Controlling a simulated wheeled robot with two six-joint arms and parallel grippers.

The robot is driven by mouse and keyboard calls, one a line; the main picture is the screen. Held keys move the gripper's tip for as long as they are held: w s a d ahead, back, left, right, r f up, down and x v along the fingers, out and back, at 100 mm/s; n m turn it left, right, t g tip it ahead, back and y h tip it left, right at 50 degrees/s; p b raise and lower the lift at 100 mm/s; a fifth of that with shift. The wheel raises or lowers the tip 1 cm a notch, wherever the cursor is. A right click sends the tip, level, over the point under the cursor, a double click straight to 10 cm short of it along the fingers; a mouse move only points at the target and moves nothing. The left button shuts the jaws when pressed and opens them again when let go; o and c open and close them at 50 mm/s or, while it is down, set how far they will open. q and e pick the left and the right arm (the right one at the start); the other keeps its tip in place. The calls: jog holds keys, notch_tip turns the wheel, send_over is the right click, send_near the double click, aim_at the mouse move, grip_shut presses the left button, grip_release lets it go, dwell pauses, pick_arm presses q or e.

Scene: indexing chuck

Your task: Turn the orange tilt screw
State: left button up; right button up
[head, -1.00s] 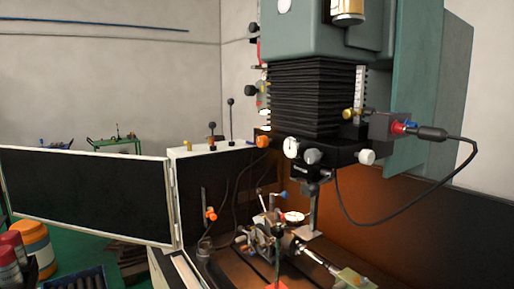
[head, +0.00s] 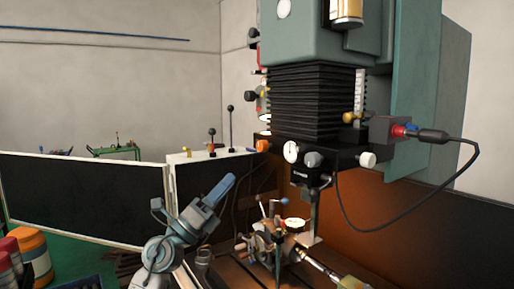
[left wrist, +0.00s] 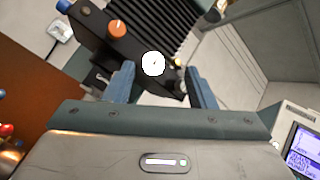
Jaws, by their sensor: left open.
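An orange knob (head: 262,145) sits at the left end of the black machine head, beside a white dial (head: 291,151). In the left wrist view an orange knob (left wrist: 117,28) shows on a black block, next to a white round dial (left wrist: 153,63). I cannot tell for sure which orange part is the tilt screw. My left gripper (head: 228,182) is at the lower left of the machine head, pointing up and right, apart from the knob. In the left wrist view its blue fingers (left wrist: 158,72) are spread, with nothing held. My right gripper is not in view.
The chuck assembly (head: 268,246) stands on the machine table to the right of my left arm. A white-framed dark panel (head: 85,195) is at left. A black cable (head: 400,215) hangs at right. Control levers (head: 231,125) stand on the white box.

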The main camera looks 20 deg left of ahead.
pick_arm(q)
jog(key=w+r+m+g, duration=0.3)
jog(key=r+m+g, duration=0.15)
jog(key=m, duration=0.25)
jog(key=m+g+y, duration=0.2)
jog(key=y, duration=0.3)
send_near(259, 146)
jog(key=p+x, duration=0.4)
jog(key=x, duration=0.4)
jog(key=shift+r, duration=0.15)
jog(key=shift+w+d, duration=0.45)
jog(key=shift+w, duration=0.05)
